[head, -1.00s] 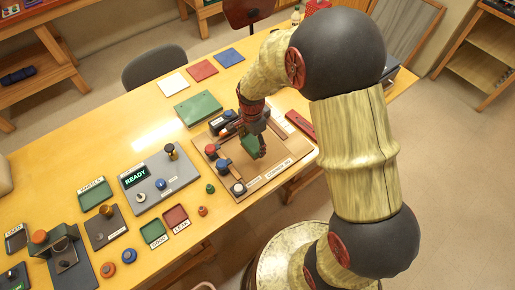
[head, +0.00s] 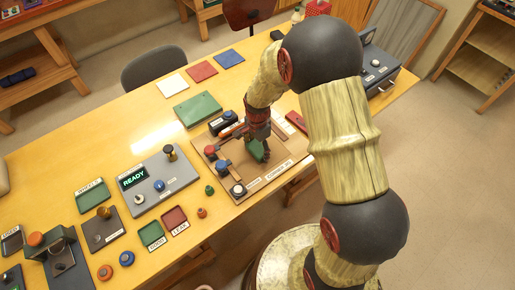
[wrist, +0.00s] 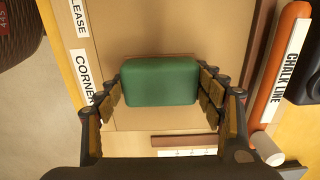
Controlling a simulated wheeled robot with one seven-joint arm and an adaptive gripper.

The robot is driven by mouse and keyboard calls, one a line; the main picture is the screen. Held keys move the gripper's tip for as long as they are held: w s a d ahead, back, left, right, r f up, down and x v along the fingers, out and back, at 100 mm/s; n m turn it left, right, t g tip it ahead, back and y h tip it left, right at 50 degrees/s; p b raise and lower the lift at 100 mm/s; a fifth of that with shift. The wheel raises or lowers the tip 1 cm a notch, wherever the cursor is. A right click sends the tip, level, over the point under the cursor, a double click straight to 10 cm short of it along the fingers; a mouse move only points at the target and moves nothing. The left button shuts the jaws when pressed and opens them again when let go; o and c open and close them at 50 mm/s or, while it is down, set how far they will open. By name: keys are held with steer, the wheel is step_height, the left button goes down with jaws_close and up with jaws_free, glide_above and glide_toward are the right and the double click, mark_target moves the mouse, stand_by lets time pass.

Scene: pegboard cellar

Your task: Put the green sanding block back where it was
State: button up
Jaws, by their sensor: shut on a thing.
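The green sanding block (head: 257,150) is between the fingers of my gripper (head: 262,143), over the brown jig board (head: 286,163) in the head view. In the wrist view my gripper (wrist: 161,78) is shut on the sanding block (wrist: 160,88), with a finger at its left and right sides. The block looks level there, above the tan board surface (wrist: 150,30). I cannot tell whether its underside touches the board. My wrist partly hides the board's back part in the head view.
Labels saying CORNER (wrist: 88,72) and CHALK LINE (wrist: 291,62) flank the block. A blue knob (head: 223,164) and a red knob (head: 210,150) stand on the board's left side.

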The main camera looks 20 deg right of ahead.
steer(key=o, duration=1.1)
step_height(320, 180, up, 12)
steer(key=p, duration=0.2)
step_height(320, 180, up, 7)
steer(key=n+t, duration=0.1)
steer(key=n, duration=0.1)
glide_above(258, 147)
steer(key=s, duration=0.2)
steer(key=s+r+n+t, duration=0.1)
steer(key=s+r+n, duration=0.3)
steer(key=s+r, duration=0.1)
steer(key=s+r+n+t, duration=0.2)
steer(key=s+r+n, duration=0.2)
steer(key=s+r, duration=0.2)
steer(key=s+r+n+t, duration=0.1)
steer(key=s+r+n, duration=0.3)
steer(key=s, duration=0.5)
step_height(258, 147, up, 2)
steer(key=shift+s+a+r+t, duration=0.1)
steer(key=shift+r+t, duration=0.05)
steer(key=shift+t, duration=0.15)
step_height(258, 147, down, 4)
steer(key=b, duration=0.3)
steer(key=shift+b, duration=0.3)
